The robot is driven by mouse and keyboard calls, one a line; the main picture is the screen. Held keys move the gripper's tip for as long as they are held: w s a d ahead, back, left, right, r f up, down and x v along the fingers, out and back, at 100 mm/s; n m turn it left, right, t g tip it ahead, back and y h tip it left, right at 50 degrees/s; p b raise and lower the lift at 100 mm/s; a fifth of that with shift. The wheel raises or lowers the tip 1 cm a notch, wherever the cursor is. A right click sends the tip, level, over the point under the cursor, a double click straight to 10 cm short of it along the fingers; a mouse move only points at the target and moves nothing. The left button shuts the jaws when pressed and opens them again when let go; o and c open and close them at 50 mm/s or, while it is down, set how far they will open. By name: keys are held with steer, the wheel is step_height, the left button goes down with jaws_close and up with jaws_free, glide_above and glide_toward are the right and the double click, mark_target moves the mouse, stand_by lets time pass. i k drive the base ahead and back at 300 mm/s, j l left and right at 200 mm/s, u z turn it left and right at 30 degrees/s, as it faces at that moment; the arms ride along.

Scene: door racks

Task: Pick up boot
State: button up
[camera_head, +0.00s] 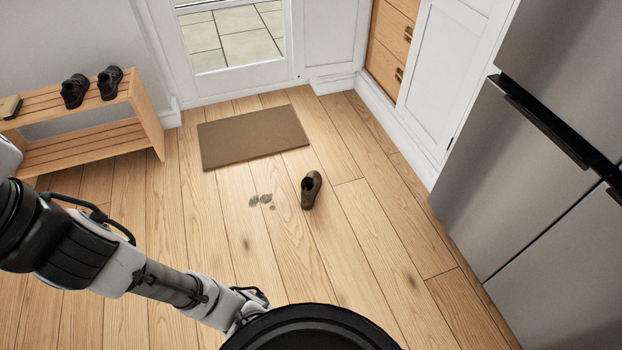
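A single dark brown boot (311,190) stands on the wooden floor, just below the right end of the doormat. Its opening faces up and nothing touches it. My arm reaches in from the left edge and ends low in the picture, left of and nearer than the boot. The end of the arm is largely hidden behind a round black part at the bottom edge, so my gripper's fingers do not show. Two dark shoes (92,88) stand side by side on the top of the wooden rack.
The slatted rack (90,148) stands along the left wall, with a small item (10,107) at its left end. A brown doormat (252,137) lies before the glass door. Dirt marks (260,200) lie left of the boot. A steel fridge (520,170) bounds the right; floor around the boot is clear.

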mark_target(311, 182)
steer(key=i+j+z, duration=0.1)
steer(key=i+j, duration=0.2)
steer(key=i+j+z, duration=0.1)
steer(key=i+j, duration=0.2)
steer(key=i+j+z, duration=0.1)
steer(key=i+j, duration=0.6)
steer(key=i+j+z, duration=0.15)
steer(key=i+j, duration=0.15)
steer(key=i+j+z, duration=0.1)
steer(key=i+j, duration=0.2)
steer(key=j, duration=0.2)
steer(key=i+j+z, duration=0.1)
steer(key=i+j, duration=0.15)
steer(key=j, duration=0.2)
steer(key=i+j+z, duration=0.1)
steer(key=i+j, duration=0.2)
steer(key=j, duration=0.15)
